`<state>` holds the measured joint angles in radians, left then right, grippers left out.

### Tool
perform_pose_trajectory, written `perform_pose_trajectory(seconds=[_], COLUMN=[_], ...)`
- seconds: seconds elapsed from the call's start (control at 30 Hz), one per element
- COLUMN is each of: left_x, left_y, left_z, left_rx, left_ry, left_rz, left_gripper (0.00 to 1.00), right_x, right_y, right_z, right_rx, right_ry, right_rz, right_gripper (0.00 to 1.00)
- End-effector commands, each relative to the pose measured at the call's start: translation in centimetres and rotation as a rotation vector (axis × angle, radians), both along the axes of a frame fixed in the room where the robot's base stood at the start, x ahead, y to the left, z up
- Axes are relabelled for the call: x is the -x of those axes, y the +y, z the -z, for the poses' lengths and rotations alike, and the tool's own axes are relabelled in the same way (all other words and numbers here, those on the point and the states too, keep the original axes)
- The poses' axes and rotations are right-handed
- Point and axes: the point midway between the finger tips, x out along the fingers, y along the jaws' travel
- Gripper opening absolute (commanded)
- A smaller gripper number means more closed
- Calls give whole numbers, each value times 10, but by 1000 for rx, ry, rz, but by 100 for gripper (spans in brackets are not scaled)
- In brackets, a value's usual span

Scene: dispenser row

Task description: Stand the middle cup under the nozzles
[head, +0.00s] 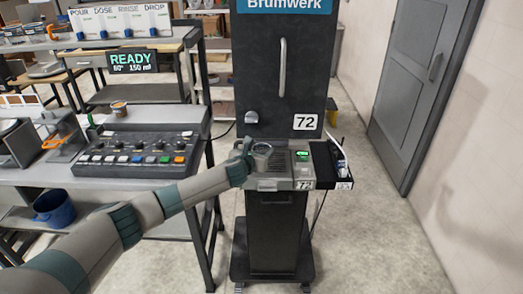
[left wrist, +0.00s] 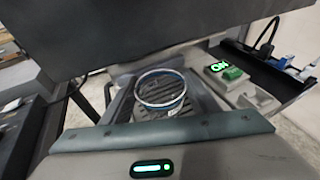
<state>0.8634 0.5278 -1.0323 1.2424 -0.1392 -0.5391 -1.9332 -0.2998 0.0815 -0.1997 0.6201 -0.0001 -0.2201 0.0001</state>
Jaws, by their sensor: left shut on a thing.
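My left gripper (head: 246,152) is shut on a grey cup (head: 262,149) at the front left of the dark Brumwerk machine (head: 282,90). The cup looks roughly upright, at the left part of the machine's grated ledge (head: 298,160). In the left wrist view the cup (left wrist: 160,90) shows its round, blue-edged rim from above, with the slotted grate (left wrist: 203,112) around and behind it. I cannot tell whether its base touches the grate. The nozzles are not visible in either view. My right gripper is not in view.
A control panel (head: 138,145) with coloured buttons and a small cup (head: 119,108) stand on the bench to the left. A green-lit display (head: 302,155) and a black side tray (head: 335,168) lie right of the grate. Open floor (head: 375,235) lies to the right.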

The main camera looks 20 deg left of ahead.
Motion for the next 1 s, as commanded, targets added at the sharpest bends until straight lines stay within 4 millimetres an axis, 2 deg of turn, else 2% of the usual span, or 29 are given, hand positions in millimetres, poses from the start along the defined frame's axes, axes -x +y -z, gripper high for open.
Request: perform_pose_trajectory(seconds=[0.83, 0.87, 0.9, 0.93, 1.0], left_x=[0, 0, 0, 0, 0], left_y=[0, 0, 0, 0, 0], left_z=[13, 13, 12, 12, 12], left_rx=[0, 0, 0, 0, 0], left_ry=[0, 0, 0, 0, 0], left_rz=[1, 1, 1, 1, 1], left_gripper=[34, 57, 67, 74, 77], right_x=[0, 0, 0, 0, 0], right_y=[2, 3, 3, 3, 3], right_z=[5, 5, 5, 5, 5], right_rx=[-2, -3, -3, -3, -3], right_ry=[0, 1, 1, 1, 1], right_rz=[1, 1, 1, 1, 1], right_gripper=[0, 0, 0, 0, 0])
